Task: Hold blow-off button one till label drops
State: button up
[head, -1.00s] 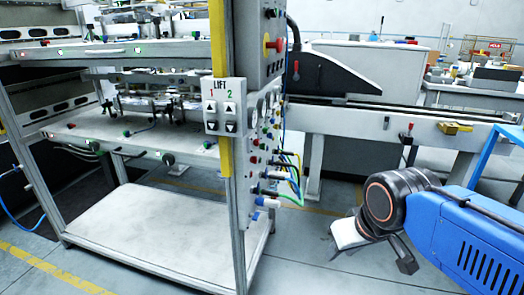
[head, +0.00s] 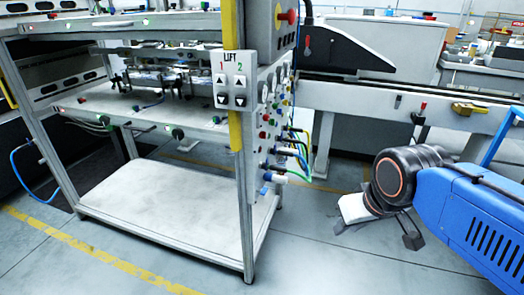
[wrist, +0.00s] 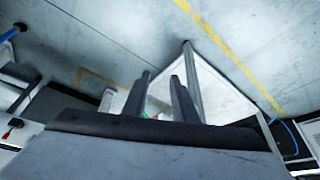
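The label machine's frame (head: 244,215) stands left of centre in the head view. Several small green and red buttons or knobs, such as a green one (head: 178,134), sit along its shelf edges. More small coloured buttons or fittings cover the grey side panel (head: 272,93) on its right corner. I cannot read which one is blow-off button one, and no label shows clearly. My gripper (wrist: 160,75) shows two dark fingers apart with nothing between them in the wrist view. In the head view it hangs to the right of the side panel, clear of it and touching nothing.
A LIFT panel (head: 232,80) with arrow buttons is on the yellow front post. A red knob (head: 289,16) tops the side panel. Coloured hoses (head: 300,150) stick out from the panel's right side. Open grey floor (head: 330,265) lies in front, with yellow lines.

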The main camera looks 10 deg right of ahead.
grip_shut()
dwell(1.5)
